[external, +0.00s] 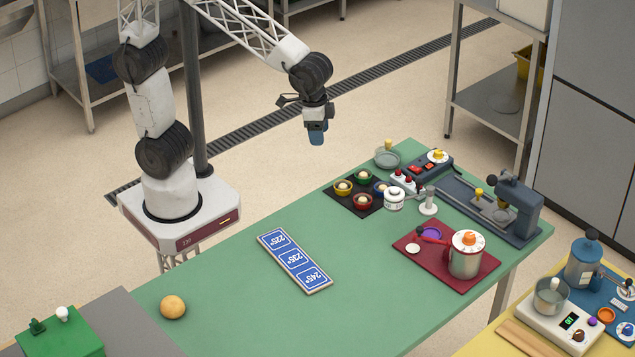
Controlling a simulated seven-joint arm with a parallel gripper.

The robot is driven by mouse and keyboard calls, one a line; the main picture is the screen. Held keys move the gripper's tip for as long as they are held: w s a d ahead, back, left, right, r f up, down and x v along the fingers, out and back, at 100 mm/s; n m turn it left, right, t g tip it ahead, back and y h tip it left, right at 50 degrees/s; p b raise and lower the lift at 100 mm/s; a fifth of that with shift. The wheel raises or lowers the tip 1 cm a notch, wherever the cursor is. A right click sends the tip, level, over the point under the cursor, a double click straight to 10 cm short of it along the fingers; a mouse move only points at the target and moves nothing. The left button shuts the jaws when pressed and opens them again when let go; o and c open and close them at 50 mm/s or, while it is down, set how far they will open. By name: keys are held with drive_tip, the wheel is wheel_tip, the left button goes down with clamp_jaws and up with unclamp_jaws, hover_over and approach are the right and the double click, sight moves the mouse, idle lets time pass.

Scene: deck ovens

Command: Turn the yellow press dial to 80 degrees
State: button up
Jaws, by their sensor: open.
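A yellow knob on a round white dial (438,156) sits on a dark control box (428,168) at the back of the green table. The dial's marks are too small to read. A grey-blue press (518,205) stands to the right of the box, on a dark base. My gripper (317,138) hangs pointing down, with blue fingertips, left of the dial and well apart from it. It is open and appears empty; the gap between its fingers is hard to see.
Small coloured bowls (363,177) on a black mat, a white jar (394,199) and a white stand (428,202) lie near the control box. A red tray (412,263) holds a pot with an orange knob (469,238). A blue temperature sign (294,260) lies on the otherwise fairly clear left half.

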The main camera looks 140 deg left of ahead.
drive_tip(key=w+a+f+n, duration=0.1)
drive_tip(key=w+a, duration=0.2)
drive_tip(key=a, duration=0.3)
drive_tip(key=w+a+f+n, duration=0.2)
drive_tip(key=a, duration=0.4)
drive_tip(key=n+g, duration=0.2)
drive_tip(key=n, duration=0.5)
hover_over(436, 152)
drive_tip(key=shift+h, duration=0.3)
drive_tip(key=f, duration=1.6)
drive_tip(key=shift+w+d, duration=0.1)
drive_tip(key=shift+d, duration=0.15)
drive_tip(key=shift+a+f, duration=0.3)
drive_tip(key=shift+a, duration=0.1)
drive_tip(key=shift+f, duration=0.1)
drive_tip(key=shift+f, duration=3.8)
drive_tip(key=c, duration=0.9)
